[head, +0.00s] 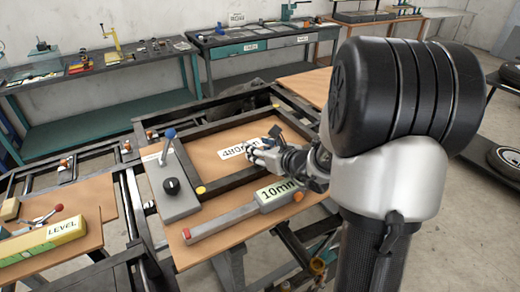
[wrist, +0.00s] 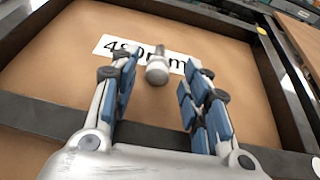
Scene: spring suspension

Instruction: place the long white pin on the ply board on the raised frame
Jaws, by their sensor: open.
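A pale grey-white pin (wrist: 157,68) with a thick round end and a thinner shaft shows in the wrist view, over the black-lettered white label. It is between and ahead of my fingertips, with gaps on both sides. I cannot tell whether it touches the board. In the head view I cannot make it out near my fingers. The ply board (wrist: 50,55) lies inside a dark raised frame (wrist: 60,113); the board also shows in the head view (head: 205,150). My gripper (wrist: 160,75) is open and empty, low over the board; it also shows in the head view (head: 266,147).
A grey plate with a blue-topped lever and black knob (head: 172,187) stands left of the frame. A bar marked 10mm (head: 245,212) lies in front. A yellow level (head: 42,243) is at the lower left. Workbenches (head: 95,75) line the back wall.

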